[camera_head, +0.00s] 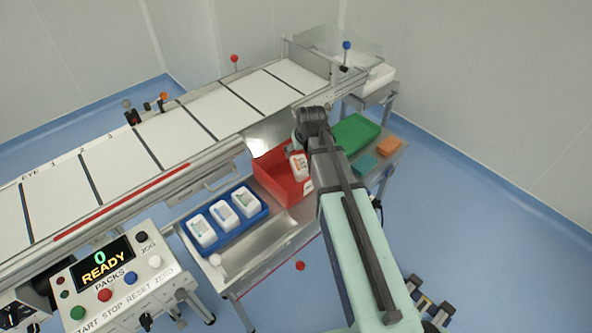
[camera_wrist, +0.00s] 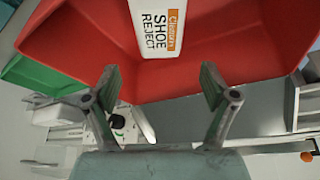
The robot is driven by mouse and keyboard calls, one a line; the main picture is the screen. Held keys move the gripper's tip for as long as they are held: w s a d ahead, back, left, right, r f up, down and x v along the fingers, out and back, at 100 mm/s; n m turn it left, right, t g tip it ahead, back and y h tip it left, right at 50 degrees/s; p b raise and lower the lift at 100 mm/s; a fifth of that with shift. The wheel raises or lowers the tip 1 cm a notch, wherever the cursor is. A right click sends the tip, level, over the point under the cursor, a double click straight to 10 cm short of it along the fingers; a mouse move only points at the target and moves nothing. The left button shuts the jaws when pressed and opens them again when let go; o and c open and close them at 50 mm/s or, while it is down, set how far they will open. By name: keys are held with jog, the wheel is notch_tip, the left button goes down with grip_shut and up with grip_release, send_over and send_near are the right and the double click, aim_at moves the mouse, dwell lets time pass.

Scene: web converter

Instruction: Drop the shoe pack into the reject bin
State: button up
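The shoe pack (camera_head: 299,165) is white with an orange label, tilted at the right side of the red reject bin (camera_head: 270,182). In the wrist view the pack (camera_wrist: 155,28) reads "SHOE REJECT" and shows against the inside of the red bin (camera_wrist: 225,70). My gripper (camera_wrist: 158,78) is open, its two fingers wide apart with nothing between them. The pack lies just beyond the fingertips, apart from both. I cannot tell whether the pack touches the bin's floor. In the head view my arm hides the fingers.
A blue tray (camera_head: 262,218) with three white packs stands left of the bin. A green tray (camera_head: 356,132), a teal block (camera_head: 363,166) and an orange block (camera_head: 389,146) are to the right. The conveyor (camera_head: 172,136) runs behind; a control panel (camera_head: 118,278) is at front left.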

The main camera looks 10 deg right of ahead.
dwell(0.3)
jog(key=v, duration=1.2)
